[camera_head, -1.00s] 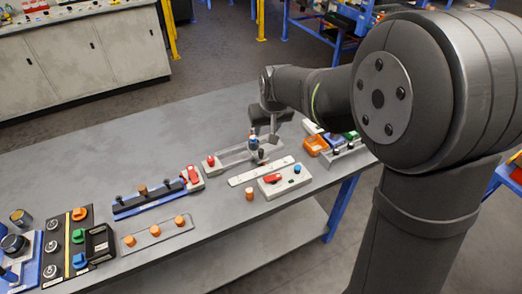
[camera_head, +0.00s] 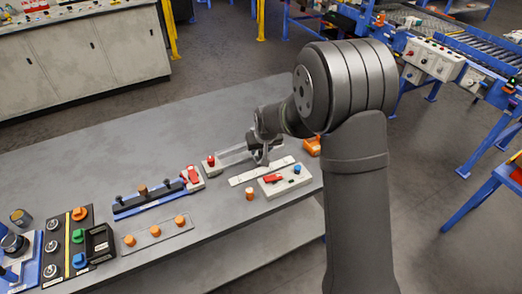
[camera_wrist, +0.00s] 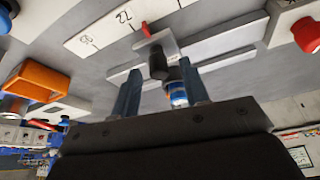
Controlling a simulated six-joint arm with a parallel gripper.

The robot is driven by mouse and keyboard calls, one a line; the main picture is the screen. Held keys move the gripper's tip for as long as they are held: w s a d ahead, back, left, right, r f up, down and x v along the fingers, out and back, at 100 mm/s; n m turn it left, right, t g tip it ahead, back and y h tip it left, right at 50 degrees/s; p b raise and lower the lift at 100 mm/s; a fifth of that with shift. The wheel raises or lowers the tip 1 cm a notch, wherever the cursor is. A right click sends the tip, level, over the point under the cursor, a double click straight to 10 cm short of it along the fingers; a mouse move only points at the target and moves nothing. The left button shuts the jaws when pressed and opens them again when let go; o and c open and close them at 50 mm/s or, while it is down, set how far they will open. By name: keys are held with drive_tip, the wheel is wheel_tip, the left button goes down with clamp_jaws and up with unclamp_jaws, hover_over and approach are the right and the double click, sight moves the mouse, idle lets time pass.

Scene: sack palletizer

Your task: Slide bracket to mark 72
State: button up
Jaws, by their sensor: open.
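The bracket (camera_wrist: 168,46) is a grey piece with a red pointer (camera_wrist: 146,30) and a black knob (camera_wrist: 158,64). A blue-banded post (camera_wrist: 178,96) shows behind the knob in the wrist view. The white scale strip (camera_head: 250,176) lies alongside the rail (camera_head: 233,155). In the wrist view the pointer is close to the number 72 (camera_wrist: 124,17), slightly to its right. My gripper (camera_wrist: 158,68) is open, its fingers on either side of the knob and post; contact cannot be told. In the head view my gripper (camera_head: 263,157) hides most of the bracket.
A red knob (camera_head: 211,160) stands at the rail's left end. A grey box (camera_head: 284,181) with a red lever and blue button is in front of the scale. Bare table lies behind the rail.

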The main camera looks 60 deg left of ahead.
drive_tip(key=shift+x, duration=0.8)
clamp_jaws()
drive_tip(key=shift+w, duration=0.95)
unclamp_jaws()
drive_tip(key=shift+r, duration=0.1)
drive_tip(key=v, duration=1.7)
